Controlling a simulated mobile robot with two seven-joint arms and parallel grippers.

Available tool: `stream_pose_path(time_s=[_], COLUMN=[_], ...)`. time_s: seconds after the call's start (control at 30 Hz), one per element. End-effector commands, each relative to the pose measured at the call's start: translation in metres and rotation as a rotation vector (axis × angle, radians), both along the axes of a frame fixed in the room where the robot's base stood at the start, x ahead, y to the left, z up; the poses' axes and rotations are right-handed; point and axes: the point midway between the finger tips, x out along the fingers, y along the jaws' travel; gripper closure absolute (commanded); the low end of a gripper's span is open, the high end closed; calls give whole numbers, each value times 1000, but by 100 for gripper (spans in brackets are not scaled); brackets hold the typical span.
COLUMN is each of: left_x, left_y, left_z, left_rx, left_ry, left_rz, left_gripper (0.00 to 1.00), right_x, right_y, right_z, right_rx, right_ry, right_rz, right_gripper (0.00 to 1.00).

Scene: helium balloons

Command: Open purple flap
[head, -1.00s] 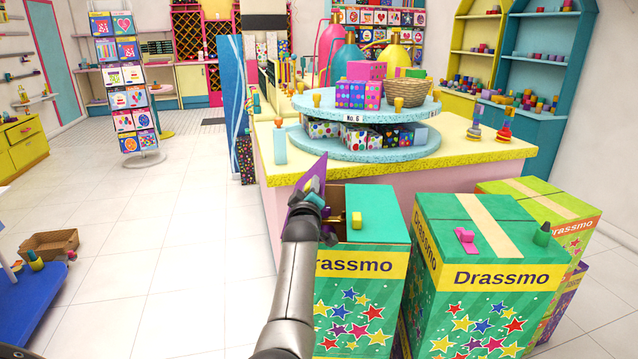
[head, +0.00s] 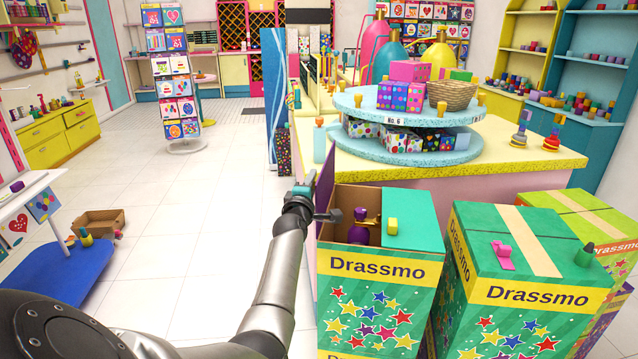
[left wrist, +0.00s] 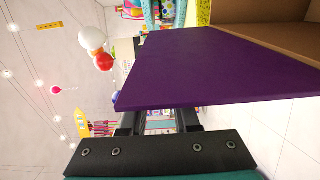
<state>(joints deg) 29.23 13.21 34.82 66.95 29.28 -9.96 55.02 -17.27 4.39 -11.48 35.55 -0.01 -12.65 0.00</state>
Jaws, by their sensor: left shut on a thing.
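The purple flap (head: 326,176) stands upright, seen nearly edge-on, at the left side of the open green Drassmo box (head: 376,266). It fills the middle of the left wrist view (left wrist: 215,68). My left gripper (head: 318,208) is at the flap, its fingers shut on it; in the left wrist view the fingers (left wrist: 160,122) meet the flap's near edge. The left half of the box top is open, showing brown inside and a purple item (head: 359,228). My right gripper is not in view.
A closed green Drassmo box (head: 530,270) stands close on the right, with a lime box (head: 583,222) behind it. The yellow counter (head: 520,168) with a round two-tier stand (head: 415,110) is behind. White floor (head: 180,220) is free on the left.

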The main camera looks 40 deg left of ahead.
Motion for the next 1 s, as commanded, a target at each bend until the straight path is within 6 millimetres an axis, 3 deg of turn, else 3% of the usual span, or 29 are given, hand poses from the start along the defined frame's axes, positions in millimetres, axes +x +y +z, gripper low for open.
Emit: stream_pose_path(time_s=[0.57,0.6,0.83,1.0], left_x=[-2,-2,-2,-2], left_y=[4,4,4,4], left_z=[-1,-1,-1,-1], left_rx=[-30,-30,-29,-29], left_ry=[-18,-18,-18,-18], left_rz=[-1,-1,-1,0], left_gripper=[100,68,42,40], right_x=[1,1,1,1], right_y=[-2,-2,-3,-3], right_z=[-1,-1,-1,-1], right_rx=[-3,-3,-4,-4], right_ry=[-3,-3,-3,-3], right_rz=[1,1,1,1], right_gripper=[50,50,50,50])
